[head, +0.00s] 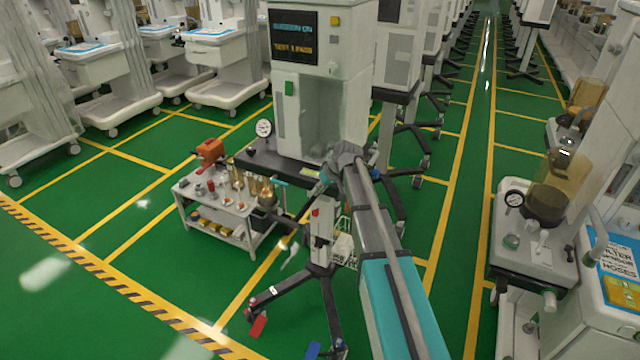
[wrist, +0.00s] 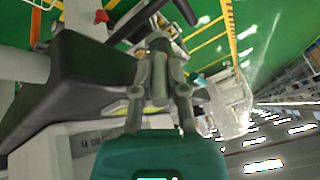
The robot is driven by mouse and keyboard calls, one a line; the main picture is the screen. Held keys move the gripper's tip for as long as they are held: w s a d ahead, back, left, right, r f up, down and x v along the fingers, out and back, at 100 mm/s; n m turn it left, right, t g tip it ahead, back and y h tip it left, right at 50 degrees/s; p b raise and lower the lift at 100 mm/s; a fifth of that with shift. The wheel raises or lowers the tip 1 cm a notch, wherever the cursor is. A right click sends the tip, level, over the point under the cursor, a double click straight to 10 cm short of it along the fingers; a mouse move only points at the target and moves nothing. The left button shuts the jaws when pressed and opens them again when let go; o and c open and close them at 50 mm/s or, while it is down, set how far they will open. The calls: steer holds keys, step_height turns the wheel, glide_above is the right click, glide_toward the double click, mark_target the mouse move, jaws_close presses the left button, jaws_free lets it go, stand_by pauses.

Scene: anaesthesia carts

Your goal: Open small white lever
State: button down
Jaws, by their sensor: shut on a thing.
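My gripper (head: 328,178) is at the front right edge of the dark work surface (head: 268,166) of the central anaesthesia cart (head: 345,70). In the wrist view my two grey fingers (wrist: 160,62) reach forward from the teal gripper body and close on a small part beside the thick black edge (wrist: 95,85). This part sits where the lever is held; its white colour and exact shape are mostly hidden by the fingers. A dark rounded piece (wrist: 158,42) shows at the fingertips. In the head view my arm and wrist cover the lever, so its angle cannot be told.
A low white trolley (head: 245,238) with several small parts and an orange device (head: 209,152) stands left of the cart. A black-legged stand (head: 320,265) is below my gripper. Another cart (head: 540,250) is on the right. The green aisle between is free.

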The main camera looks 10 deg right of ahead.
steer(key=shift+w+a+r+g+h+p, duration=0.15)
steer(key=shift+w+a+g+h+p, duration=0.1)
steer(key=shift+g+h+p, duration=0.4)
steer(key=shift+w+a+r+g+h+p, duration=0.1)
steer(key=shift+w+g+h+p, duration=0.25)
steer(key=shift+h, duration=0.5)
steer(key=shift+s, duration=0.15)
steer(key=c, duration=1)
jaws_free()
steer(key=shift+o, duration=0.2)
steer(key=shift+s, duration=0.1)
steer(key=s+r+m+p, duration=0.1)
steer(key=s+r+p, duration=0.1)
steer(key=s, duration=0.8)
steer(key=s+d+r+m+g+h+p, duration=0.1)
steer(key=s, duration=1)
steer(key=s+d+r+m+p, duration=0.1)
steer(key=s+r+m+p, duration=0.1)
steer(key=s, duration=0.8)
steer(key=shift+s+d+r+g+h+p, duration=0.15)
steer(key=shift+d+r+g+h+p, duration=0.15)
steer(key=shift+h+p, duration=0.1)
